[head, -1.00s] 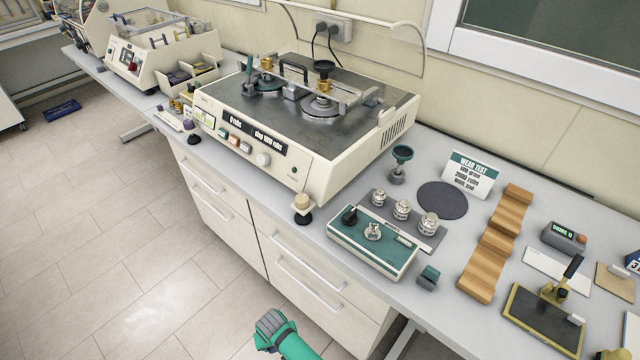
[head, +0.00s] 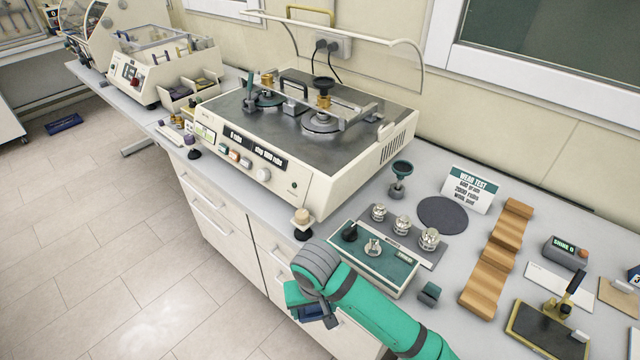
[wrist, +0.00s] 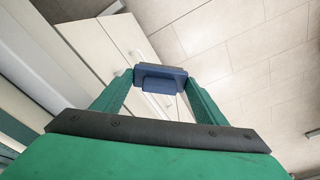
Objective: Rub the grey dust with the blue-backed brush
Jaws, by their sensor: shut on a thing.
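My gripper (head: 303,298) is in front of the drawer fronts, below the bench's front edge. In the wrist view its two green fingers (wrist: 155,83) are shut on a blue block, which looks like the blue-backed brush (wrist: 160,72). A dark blue part of the brush (head: 314,312) shows under the gripper in the head view. Its bristles are hidden. A pale, dusty patch, likely the grey dust (head: 158,325), lies on the floor tiles at the lower left. The brush is apart from it.
The bench (head: 345,222) carries a large test machine (head: 300,130), a green-topped balance (head: 375,257) and a wooden stepped block (head: 497,258). Drawers (head: 225,215) stand close behind my gripper. A flat blue object (head: 64,124) lies on the floor far left. The floor between is open.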

